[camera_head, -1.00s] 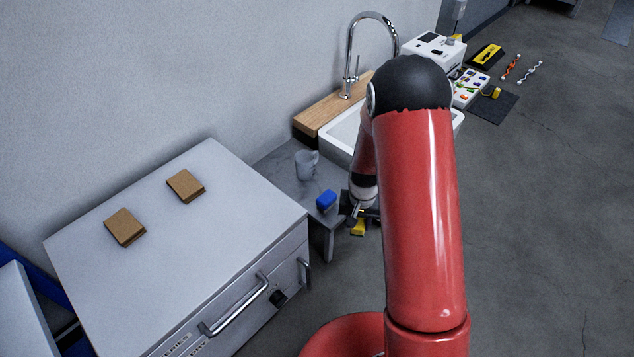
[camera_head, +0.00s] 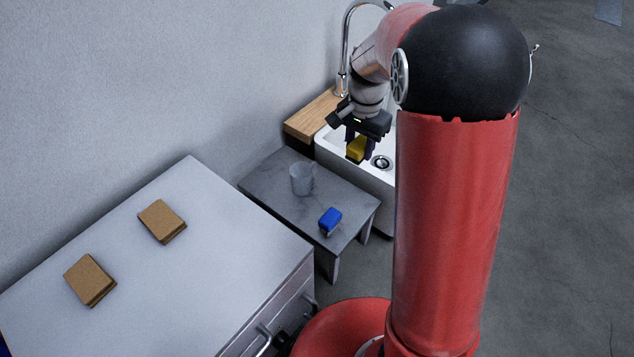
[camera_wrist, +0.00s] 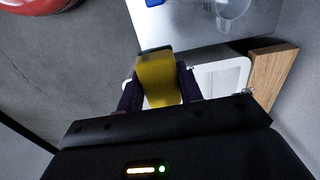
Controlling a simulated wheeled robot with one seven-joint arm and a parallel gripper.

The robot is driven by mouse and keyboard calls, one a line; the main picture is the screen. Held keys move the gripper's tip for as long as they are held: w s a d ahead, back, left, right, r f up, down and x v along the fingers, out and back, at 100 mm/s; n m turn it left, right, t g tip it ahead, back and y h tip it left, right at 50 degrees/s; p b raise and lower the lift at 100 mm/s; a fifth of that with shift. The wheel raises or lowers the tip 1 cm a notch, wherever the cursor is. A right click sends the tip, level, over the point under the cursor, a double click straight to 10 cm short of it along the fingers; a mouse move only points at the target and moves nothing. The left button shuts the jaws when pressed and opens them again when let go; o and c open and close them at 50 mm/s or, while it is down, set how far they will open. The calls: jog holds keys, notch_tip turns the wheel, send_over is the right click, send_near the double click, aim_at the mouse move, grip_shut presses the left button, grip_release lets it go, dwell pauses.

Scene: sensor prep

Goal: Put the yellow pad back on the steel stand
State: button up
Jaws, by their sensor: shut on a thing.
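The yellow pad (camera_head: 356,149) is held in my gripper (camera_head: 359,143), above the near edge of the sink. In the wrist view the pad (camera_wrist: 158,82) shows between the two dark fingers of my gripper (camera_wrist: 160,92), with a darker layer at its far end. The low grey stand (camera_head: 268,186), the likely steel stand, is to the lower left of the pad, apart from it. A blue pad (camera_head: 330,217) sits near the stand's front edge. A grey mug (camera_head: 301,179) stands further back on it. The stand's top (camera_wrist: 185,25) also shows in the wrist view.
A white sink (camera_head: 352,172) with a tall faucet and a wooden board (camera_head: 311,115) is beyond the stand. A white cabinet (camera_head: 200,270) with two brown blocks (camera_head: 162,221) (camera_head: 90,279) is at the left. Bare stand top lies around the mug and blue pad.

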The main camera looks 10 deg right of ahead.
aim_at(361, 154)
jog(key=f+b, duration=0.1)
jog(key=f, duration=0.5)
jog(key=f+b, duration=0.1)
jog(key=f, duration=0.6)
jog(key=f+b, duration=0.2)
jog(key=f, duration=0.5)
jog(key=shift+w, duration=0.4)
jog(key=shift+f, duration=0.1)
jog(key=o, duration=1)
jog(key=shift+c, duration=0.2)
jog(key=shift+n+t, duration=0.6)
jog(key=shift+n, duration=0.3)
jog(key=s+r, duration=0.1)
jog(key=r, duration=0.5)
jog(key=s+r+p, duration=0.1)
jog(key=r, duration=0.6)
jog(key=s+r+p, duration=0.1)
jog(key=s+r, duration=0.1)
jog(key=r, duration=0.4)
jog(key=shift+a+r, duration=0.2)
jog(key=shift+r, duration=0.15)
jog(key=s+r+n+t, duration=0.2)
jog(key=s+r, duration=0.3)
jog(key=s, duration=0.5)
jog(key=s+r+n+t, duration=0.2)
jog(key=s+r+n, duration=0.3)
jog(key=s, duration=0.5)
jog(key=shift+s+a+r, duration=0.15)
jog(key=shift+a+r, duration=0.1)
jog(key=shift+r, duration=0.4)
